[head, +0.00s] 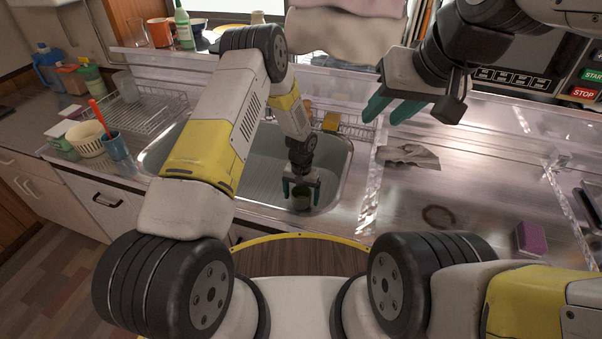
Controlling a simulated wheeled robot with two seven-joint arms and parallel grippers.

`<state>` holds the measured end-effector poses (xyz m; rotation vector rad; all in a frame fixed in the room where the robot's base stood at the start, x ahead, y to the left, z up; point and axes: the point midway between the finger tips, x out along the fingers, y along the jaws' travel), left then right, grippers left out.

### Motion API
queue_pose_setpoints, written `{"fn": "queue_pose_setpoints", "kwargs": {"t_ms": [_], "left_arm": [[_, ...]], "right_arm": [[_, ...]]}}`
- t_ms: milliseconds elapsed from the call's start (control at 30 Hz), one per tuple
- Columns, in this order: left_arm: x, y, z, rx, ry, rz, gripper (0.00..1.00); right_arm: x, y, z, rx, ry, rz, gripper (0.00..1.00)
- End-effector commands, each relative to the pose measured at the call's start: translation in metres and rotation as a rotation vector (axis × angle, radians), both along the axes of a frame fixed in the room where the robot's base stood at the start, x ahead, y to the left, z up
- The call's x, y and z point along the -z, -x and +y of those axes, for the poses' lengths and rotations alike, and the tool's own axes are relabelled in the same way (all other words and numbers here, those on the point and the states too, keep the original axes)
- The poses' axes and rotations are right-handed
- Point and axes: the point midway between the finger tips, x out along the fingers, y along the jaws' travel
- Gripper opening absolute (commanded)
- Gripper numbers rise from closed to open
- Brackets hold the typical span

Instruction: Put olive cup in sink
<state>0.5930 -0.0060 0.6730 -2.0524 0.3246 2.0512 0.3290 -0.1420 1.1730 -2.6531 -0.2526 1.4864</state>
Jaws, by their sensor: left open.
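The olive cup (301,200) is a small dark green cup down in the metal sink (262,172), near its front right part. My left gripper (301,187) reaches down into the sink from above. Its teal fingers are open, one on each side of the cup, and they hide part of it. I cannot tell whether the fingers touch the cup. My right gripper (393,108) hangs above the counter right of the sink. Its teal fingers look apart, with nothing between them.
A wire dish rack (142,112) stands left of the sink, near a cream bowl (86,138) and a blue cup (115,146). A grey cloth (409,155), a brown ring (438,217) and a purple sponge (530,238) lie on the right counter. A green bottle (183,27) stands on the back ledge.

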Motion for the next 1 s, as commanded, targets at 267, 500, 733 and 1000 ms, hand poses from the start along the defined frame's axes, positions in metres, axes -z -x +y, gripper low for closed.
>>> {"fn": "queue_pose_setpoints", "kwargs": {"t_ms": [267,500,733,1000], "left_arm": [[-0.042,-0.001,-0.001,0.0,0.002,-0.003,0.87],[-0.093,-0.001,0.0,-0.001,0.001,-0.004,0.87],[-0.12,0.0,0.0,0.0,0.0,-0.001,0.87],[-0.206,-0.002,0.023,-0.041,0.029,-0.067,0.87]], "right_arm": [[0.0,0.0,0.0,0.0,0.0,0.0,0.36],[0.0,0.0,0.0,0.0,0.0,0.0,0.36],[0.0,0.0,0.0,0.0,0.0,0.0,0.36],[0.0,0.0,0.0,0.0,0.0,0.0,0.36]]}}
